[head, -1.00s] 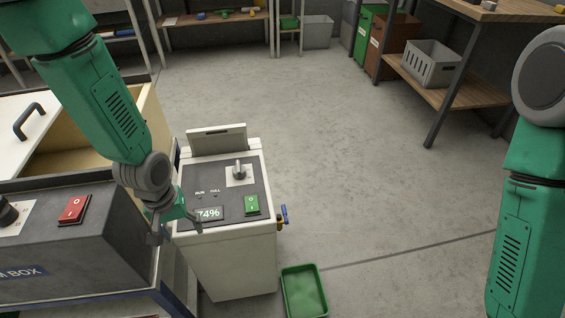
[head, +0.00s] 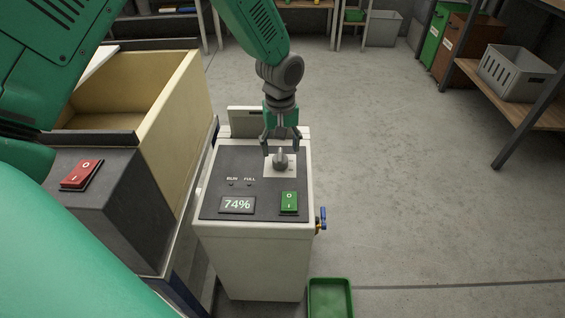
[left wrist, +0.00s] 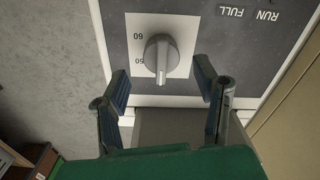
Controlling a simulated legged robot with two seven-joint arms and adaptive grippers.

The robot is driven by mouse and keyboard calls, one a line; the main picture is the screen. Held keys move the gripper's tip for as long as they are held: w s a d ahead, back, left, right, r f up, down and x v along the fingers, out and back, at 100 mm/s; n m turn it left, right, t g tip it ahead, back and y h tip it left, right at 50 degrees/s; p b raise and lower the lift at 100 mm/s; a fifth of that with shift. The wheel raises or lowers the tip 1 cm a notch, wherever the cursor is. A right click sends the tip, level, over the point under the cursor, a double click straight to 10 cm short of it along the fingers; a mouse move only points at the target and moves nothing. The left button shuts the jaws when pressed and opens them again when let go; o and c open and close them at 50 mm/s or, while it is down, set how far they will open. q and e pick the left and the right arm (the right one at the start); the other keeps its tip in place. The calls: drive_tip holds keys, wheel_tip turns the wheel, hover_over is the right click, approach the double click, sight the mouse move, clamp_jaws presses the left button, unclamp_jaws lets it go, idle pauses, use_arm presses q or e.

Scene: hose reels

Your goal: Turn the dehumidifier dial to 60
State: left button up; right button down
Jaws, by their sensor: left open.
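The dehumidifier (head: 255,262) is a white box with a dark top panel. Its grey dial (head: 281,160) sits on a pale plate near the panel's back right; it also shows in the left wrist view (left wrist: 161,57). There, marks 60 and 50 are readable beside the dial, and its pointer end points toward the gripper side of the picture. The display (head: 237,205) reads 74%. My left gripper (head: 281,150) is open, with its fingers above and around the dial's back side; in the wrist view they are spread short of the knob. My right gripper is out of view.
A green rocker switch (head: 289,202) is on the panel. A blue-handled valve (head: 322,219) juts from the right side, above a green tray (head: 330,298) on the floor. A dark box with a red switch (head: 82,174) stands left. The floor to the right is clear.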

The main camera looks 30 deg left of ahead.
sight(278, 153)
use_arm(q)
drive_tip(key=f, duration=0.3)
drive_tip(key=shift+a+f+b, duration=0.15)
drive_tip(key=shift+a+b, duration=0.2)
drive_tip(key=shift+b, duration=0.05)
drive_tip(key=shift+f, duration=0.35)
drive_tip(key=shift+d+f, duration=0.1)
drive_tip(key=shift+f, duration=0.05)
drive_tip(key=shift+d, duration=0.35)
drive_tip(key=shift+a, duration=0.1)
drive_tip(key=c, duration=0.9)
drive_tip(key=shift+a, duration=0.2)
drive_tip(key=shift+c, duration=1.2)
